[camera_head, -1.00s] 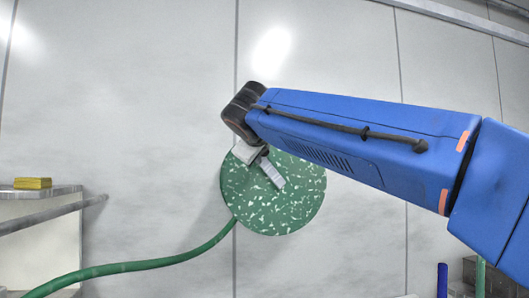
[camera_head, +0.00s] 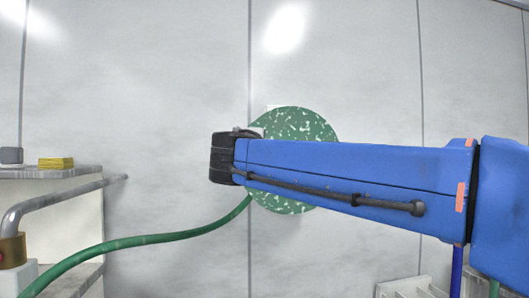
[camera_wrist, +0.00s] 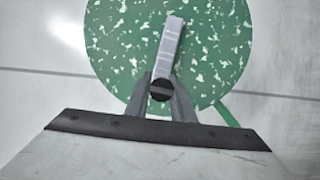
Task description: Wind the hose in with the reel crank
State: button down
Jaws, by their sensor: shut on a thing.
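The hose reel shows as a speckled green disc (camera_head: 297,123) on the wall, partly hidden behind my blue arm. In the wrist view the reel (camera_wrist: 115,50) fills the upper middle, with a grey crank arm (camera_wrist: 172,42) across its face. My gripper (camera_wrist: 161,92) is shut on the dark round crank knob (camera_wrist: 161,89) at the lower end of that crank arm. In the head view my arm hides the crank and the fingers. The green hose (camera_head: 150,240) leaves the reel's lower left and sags to the lower left.
A yellow sponge-like block (camera_head: 56,163) lies on a grey ledge (camera_head: 95,170) at the left. A metal pipe (camera_head: 60,193) with a brass fitting (camera_head: 12,249) sticks out below. A white crate (camera_head: 410,288) stands at the bottom right. The wall around the reel is clear.

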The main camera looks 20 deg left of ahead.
jog(key=shift+f, duration=0.3)
jog(key=c, duration=1.5)
grip_release()
jog(key=shift+c, duration=0.2)
jog(key=s+d, duration=0.2)
jog(key=s, duration=1.5)
jog(key=shift+d+r, duration=0.15)
jog(key=shift+d, duration=0.2)
jog(key=shift+d, duration=0.1)
